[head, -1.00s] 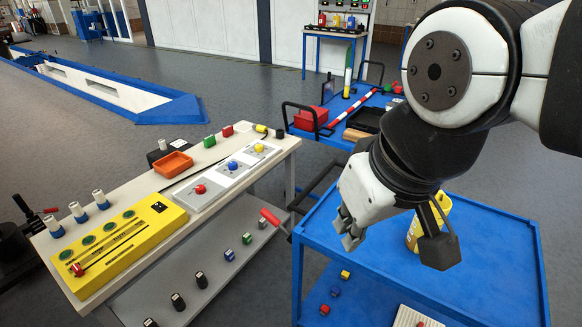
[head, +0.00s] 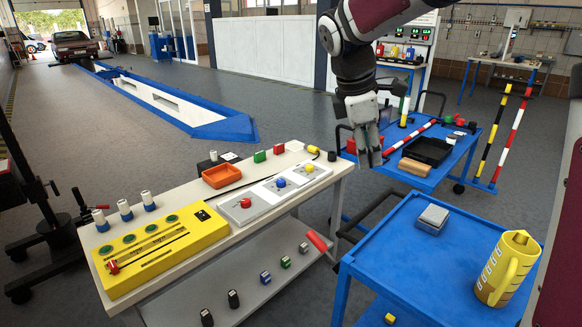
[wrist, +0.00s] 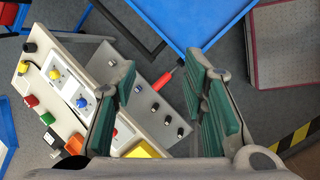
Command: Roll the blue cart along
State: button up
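Two blue carts are in the head view. The nearer blue cart (head: 400,265), at the lower right, carries a yellow jug (head: 508,268) and a grey box (head: 432,219). The farther blue cart (head: 452,158) has black handles and holds a black tray (head: 428,151), a red box and a red-and-white bar. My gripper (head: 372,160) hangs in front of the farther cart's left end in the picture, apparently above the floor. In the wrist view, my gripper (wrist: 165,100) is open and empty. A blue top, likely the nearer cart's (wrist: 200,20), lies beyond its fingers.
A workbench (head: 215,250) with a yellow panel (head: 160,255), buttons and an orange tray (head: 221,175) stands left of the nearer cart. A red handle (head: 317,241) sticks out near its lower shelf. A blue-edged pit (head: 165,100) lies behind. Grey floor is open at the back.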

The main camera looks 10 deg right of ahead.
jog(key=w+d+f+n+h+b, duration=0.1)
jog(key=w+d+f+n+b, duration=0.15)
jog(key=w+f+n, duration=0.5)
jog(key=n+g+b, duration=0.2)
jog(key=n, duration=0.1)
send_near(368, 207)
jog(key=shift+t+h, duration=0.3)
jog(key=x, duration=0.6)
jog(key=b+x, duration=0.1)
jog(key=x, duration=0.2)
jog(key=shift+s+a+f, duration=0.1)
jog(key=shift+s+a, duration=0.15)
jog(key=shift+a, duration=0.05)
grip_shut()
